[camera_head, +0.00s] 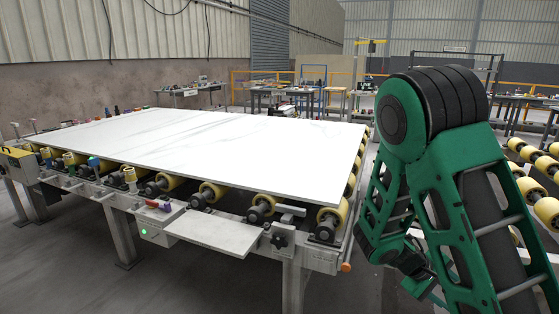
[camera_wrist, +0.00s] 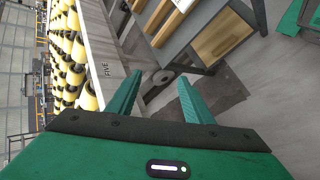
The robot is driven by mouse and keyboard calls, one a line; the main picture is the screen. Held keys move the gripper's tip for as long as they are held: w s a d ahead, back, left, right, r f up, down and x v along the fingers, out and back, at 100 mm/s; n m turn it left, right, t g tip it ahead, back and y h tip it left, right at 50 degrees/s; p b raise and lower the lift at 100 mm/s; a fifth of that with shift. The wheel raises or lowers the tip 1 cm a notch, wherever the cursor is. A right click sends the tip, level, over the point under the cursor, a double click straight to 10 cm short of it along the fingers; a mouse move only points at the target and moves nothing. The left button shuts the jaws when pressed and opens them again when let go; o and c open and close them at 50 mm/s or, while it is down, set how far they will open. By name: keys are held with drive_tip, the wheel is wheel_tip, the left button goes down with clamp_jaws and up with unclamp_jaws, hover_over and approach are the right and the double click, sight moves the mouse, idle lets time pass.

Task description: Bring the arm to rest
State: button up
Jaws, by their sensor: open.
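My green arm stands folded at the right of the head view, beside the roller table's right end. My gripper (camera_head: 420,282) hangs low there, partly hidden behind my own arm links. In the wrist view my gripper (camera_wrist: 160,98) shows two green fingers spread apart with nothing between them. The floor and the foot of a grey bench show beyond the fingertips. A large white stone slab (camera_head: 230,145) lies flat on the roller table, to the left of my arm and apart from it.
The roller table (camera_head: 327,258) with yellow rollers carries the slab. A small grey shelf (camera_head: 215,232) juts from its front edge. More yellow rollers (camera_head: 545,211) stand at the far right. In the wrist view a grey bench (camera_wrist: 205,35) stands close. Workbenches line the back.

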drive_tip(key=s+a+r+m+y, duration=0.2)
drive_tip(key=s+r+m+y, duration=0.2)
drive_tip(key=s+r, duration=0.3)
drive_tip(key=s+a+r+m+y, duration=0.3)
drive_tip(key=s+r+m+y, duration=0.2)
drive_tip(key=s, duration=1.2)
wheel_tip(320, 180, up, 3)
drive_tip(key=shift+s+r+y, duration=0.1)
drive_tip(key=shift+s+y, duration=0.15)
drive_tip(key=shift+y, duration=0.25)
drive_tip(key=shift+a, duration=0.1)
drive_tip(key=shift+w+f, duration=0.25)
drive_tip(key=shift+w, duration=0.35)
drive_tip(key=shift+c, duration=0.6)
